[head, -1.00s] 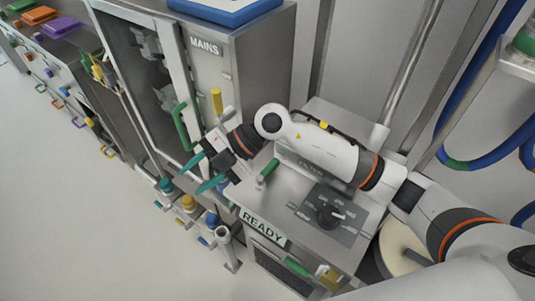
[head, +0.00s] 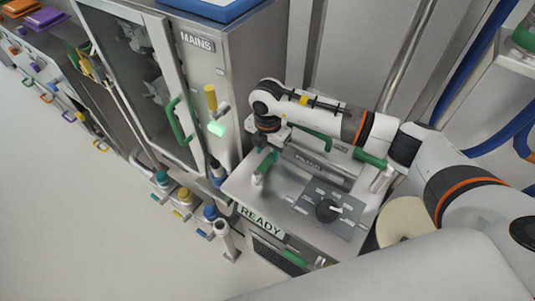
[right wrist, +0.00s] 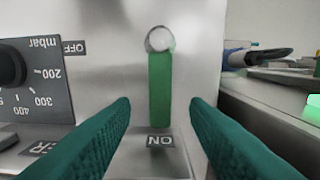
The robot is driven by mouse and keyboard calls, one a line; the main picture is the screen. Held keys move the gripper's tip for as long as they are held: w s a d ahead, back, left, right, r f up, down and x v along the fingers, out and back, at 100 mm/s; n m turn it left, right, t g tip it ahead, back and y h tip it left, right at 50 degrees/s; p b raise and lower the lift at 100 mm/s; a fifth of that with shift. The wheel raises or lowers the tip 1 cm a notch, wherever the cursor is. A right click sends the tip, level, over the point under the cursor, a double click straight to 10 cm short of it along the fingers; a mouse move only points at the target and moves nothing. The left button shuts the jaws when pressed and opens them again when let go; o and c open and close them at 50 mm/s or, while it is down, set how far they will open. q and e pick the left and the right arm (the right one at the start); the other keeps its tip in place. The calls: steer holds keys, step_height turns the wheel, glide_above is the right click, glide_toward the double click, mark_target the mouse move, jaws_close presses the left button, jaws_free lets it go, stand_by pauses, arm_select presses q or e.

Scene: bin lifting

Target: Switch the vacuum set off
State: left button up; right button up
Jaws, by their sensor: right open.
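The vacuum set (head: 240,190) is a steel box with a READY sign on its front edge. Its green lever (right wrist: 160,88) hangs from a round pivot in the right wrist view, its end at the ON label (right wrist: 160,140). The OFF label (right wrist: 75,47) is to the left of the pivot. My right gripper (right wrist: 160,125) is open, its teal fingers on either side of the lever, with gaps on both sides. In the head view the right gripper (head: 265,162) points down over the set, partly hiding the lever. My left gripper is not in view.
A black dial (head: 327,210) with a mbar scale sits on the set's top, nearer my body. The MAINS cabinet (head: 235,80) with a yellow handle (head: 210,97) and a glowing green patch (head: 217,129) stands to the left. Several capped valves (head: 185,196) are below it.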

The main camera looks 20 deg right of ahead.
mark_target(268, 160)
steer(key=shift+f, duration=1.8)
jaws_close()
